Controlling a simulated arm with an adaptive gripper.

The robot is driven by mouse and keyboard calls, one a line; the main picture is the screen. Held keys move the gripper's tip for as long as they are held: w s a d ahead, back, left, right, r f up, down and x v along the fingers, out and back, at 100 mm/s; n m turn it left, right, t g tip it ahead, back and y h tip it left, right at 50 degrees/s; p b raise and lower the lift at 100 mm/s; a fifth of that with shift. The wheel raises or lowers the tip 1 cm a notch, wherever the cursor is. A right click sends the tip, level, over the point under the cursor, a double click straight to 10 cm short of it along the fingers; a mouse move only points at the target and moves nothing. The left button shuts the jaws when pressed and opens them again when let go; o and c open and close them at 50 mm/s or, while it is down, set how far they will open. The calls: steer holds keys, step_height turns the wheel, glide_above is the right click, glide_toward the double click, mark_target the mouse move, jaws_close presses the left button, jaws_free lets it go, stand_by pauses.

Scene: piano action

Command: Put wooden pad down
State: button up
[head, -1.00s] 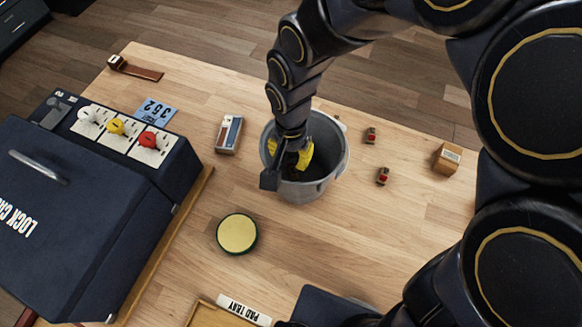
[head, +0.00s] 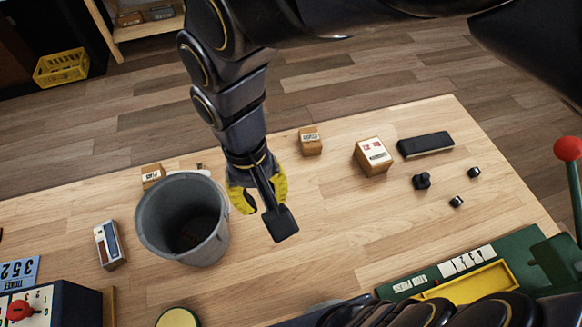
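My gripper (head: 264,207) hangs over the table just right of the grey bucket (head: 150,228) in the head view. Its two yellow fingers stand apart, and I see nothing held between them. A dark bar with a square end hangs in front and hides part of the gap. I cannot make out a wooden pad for certain in this view. The inside of the bucket is shadowed, with something dark brown low in it that I cannot identify.
Small labelled boxes (head: 310,141) (head: 372,156), a black block (head: 425,144) and small black pieces (head: 422,181) stand to the right. A green board (head: 520,250) with a yellow tray (head: 470,288) is at front right. The wooden table (head: 330,235) is clear around the middle.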

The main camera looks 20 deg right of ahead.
steer(key=s+d+r+g, duration=0.1)
steer(key=s+d+r, duration=0.1)
steer(key=s+d, duration=0.4)
steer(key=s, duration=0.2)
steer(key=shift+s+d+r+y, duration=0.15)
steer(key=shift+s+d+y, duration=0.15)
steer(key=shift+s+d, duration=0.1)
steer(key=o, duration=1.1)
steer(key=shift+w+a, duration=0.1)
steer(key=w+a+f+m+y, duration=0.2)
steer(key=w+f+m, duration=0.2)
steer(key=w, duration=0.4)
steer(key=w+a+f+m+y, duration=0.2)
steer(key=w+f+m, duration=0.3)
steer(key=w, duration=0.3)
steer(key=w+d+f+m, duration=0.1)
steer(key=w+f+m, duration=0.2)
steer(key=f, duration=0.1)
steer(key=w+d+f+m+t, duration=0.1)
steer(key=w+f+m, duration=0.2)
steer(key=f, duration=0.2)
steer(key=w+d+f+m+t, duration=0.1)
steer(key=w+d+f+m, duration=0.1)
steer(key=f, duration=0.3)
steer(key=shift+w+m+y, duration=0.3)
steer(key=shift+w+m, duration=0.45)
steer(key=shift+m, duration=0.05)
steer(key=shift+x, duration=3.9)
